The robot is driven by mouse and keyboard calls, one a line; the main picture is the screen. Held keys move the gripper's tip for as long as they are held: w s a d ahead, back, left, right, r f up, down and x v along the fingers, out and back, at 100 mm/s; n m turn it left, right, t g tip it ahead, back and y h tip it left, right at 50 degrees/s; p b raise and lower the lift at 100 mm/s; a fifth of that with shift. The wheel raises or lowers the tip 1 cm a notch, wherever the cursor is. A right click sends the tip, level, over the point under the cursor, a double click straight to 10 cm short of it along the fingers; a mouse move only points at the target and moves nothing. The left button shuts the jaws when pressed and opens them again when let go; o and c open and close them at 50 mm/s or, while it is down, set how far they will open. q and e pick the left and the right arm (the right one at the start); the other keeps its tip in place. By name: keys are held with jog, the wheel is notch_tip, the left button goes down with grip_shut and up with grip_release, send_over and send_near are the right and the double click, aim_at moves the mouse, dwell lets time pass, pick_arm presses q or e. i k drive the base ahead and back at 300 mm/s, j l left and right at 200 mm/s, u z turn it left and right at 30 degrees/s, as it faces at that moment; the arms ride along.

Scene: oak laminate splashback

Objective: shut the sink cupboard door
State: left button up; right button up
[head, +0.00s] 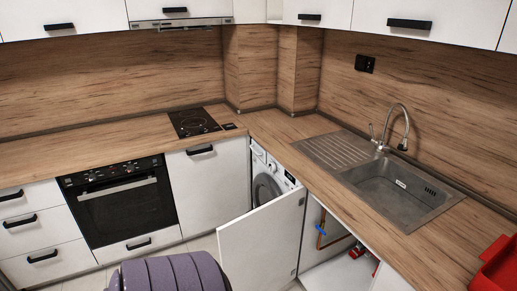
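The sink cupboard door (262,241) is a plain white panel that stands wide open. It swings out to the left from the left side of the cupboard opening, with its inner face towards me. Small dark hinge fittings show near its right edge. Its handle is not visible. The open sink cupboard (322,247) is under the sink (392,190); pipes, a blue part and a red part show inside. Neither of my grippers is in view.
The door partly hides a white washing machine (268,185). A purple ribbed padded thing (168,274) stands at the bottom, left of the door. A red object (497,268) is on the right worktop. An oven (122,203) and drawers (35,238) line the left.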

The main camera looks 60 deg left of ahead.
aim_at(258, 250)
jog(key=k+j, duration=0.1)
jog(key=j, duration=1.85)
jog(key=k+j, duration=0.1)
jog(key=j, duration=0.65)
jog(key=k+j, duration=0.1)
jog(key=j, duration=0.6)
jog(key=k+j, duration=0.1)
jog(key=j, duration=0.65)
